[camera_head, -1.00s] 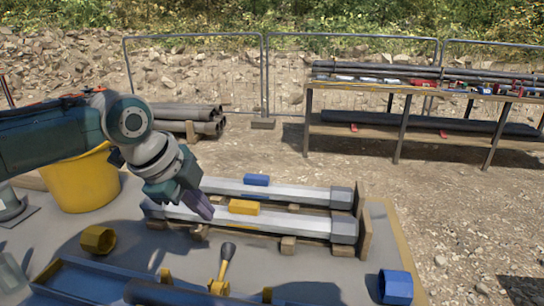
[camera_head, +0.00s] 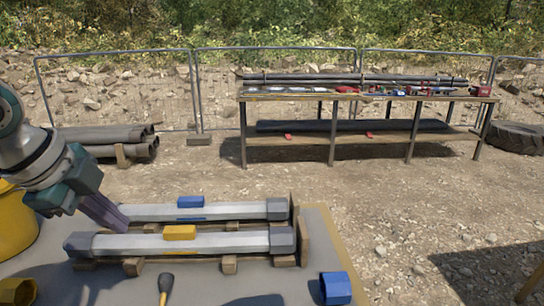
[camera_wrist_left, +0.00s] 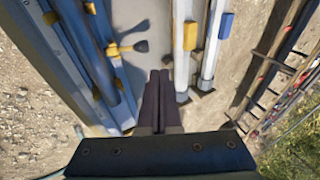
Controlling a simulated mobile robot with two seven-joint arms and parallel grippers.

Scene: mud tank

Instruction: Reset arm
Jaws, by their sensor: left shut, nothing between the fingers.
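My left gripper (camera_head: 108,214) comes in from the left of the head view, above the left ends of two grey hexagonal bars. Its two dark fingers are together with nothing between them. In the left wrist view the shut fingers (camera_wrist_left: 159,88) point at the gap between a blue trough and the bars. The near bar (camera_head: 222,243) carries a yellow block (camera_head: 180,232), and the far bar (camera_head: 234,211) carries a blue block (camera_head: 191,201). Both bars lie on wooden blocks on a grey table. My right gripper is not in view.
A yellow bucket (camera_head: 14,222) stands at the left edge. A blue hex cap (camera_head: 336,288) sits at the table's right front, a yellow one (camera_head: 17,291) at its left. A black-knobbed tool (camera_head: 166,284) stands near the front. A wooden rack (camera_head: 290,140) with pipes stands behind.

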